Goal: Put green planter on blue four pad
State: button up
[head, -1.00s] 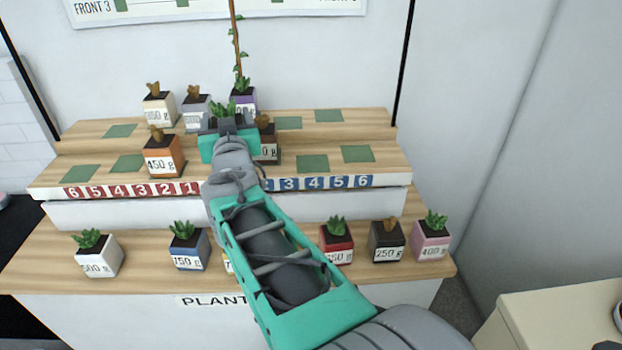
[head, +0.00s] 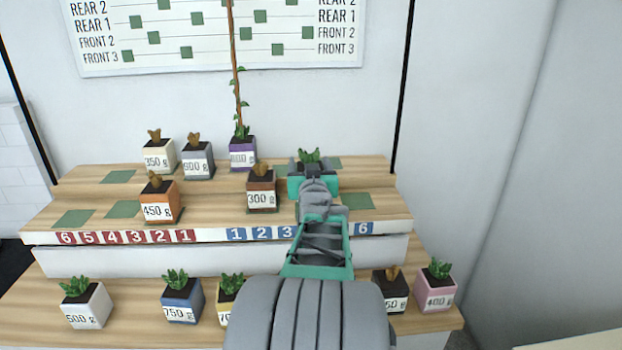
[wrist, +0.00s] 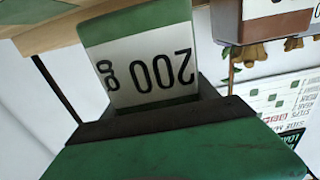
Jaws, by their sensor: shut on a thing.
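The green planter (wrist: 135,32), with an upside-down "200 g" label, is held in my gripper (wrist: 165,118) in the wrist view. In the head view its succulent leaves (head: 309,157) show above my gripper (head: 312,178), which hides most of the pot. My gripper is shut on it, over the right part of the upper shelf. The blue number strip (head: 261,233) shows 1, 2, 3 and 6; my arm covers the four and five. I cannot see the pad for blue four; it seems hidden behind my arm. Whether the planter touches the shelf is unclear.
A brown 300 g planter (head: 262,191) stands close left of my gripper. A purple planter (head: 242,152) with a tall stem is behind it. A bare green pad (head: 357,201) lies to the right. Several planters line the lower shelf. A chart (head: 215,35) hangs on the wall.

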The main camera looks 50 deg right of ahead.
jog(key=shift+d+f, duration=0.15)
jog(key=shift+f, duration=0.8)
jog(key=shift+d+f, duration=0.15)
jog(key=shift+f, duration=0.8)
jog(key=shift+f+b, duration=0.2)
jog(key=shift+b, duration=0.2)
jog(key=o, duration=1.6)
jog(key=shift+r, duration=0.1)
jog(key=shift+r+p, duration=0.2)
jog(key=shift+p, duration=0.2)
jog(key=v, duration=1.2)
jog(key=shift+f+b, duration=0.15)
jog(key=shift+b, duration=0.25)
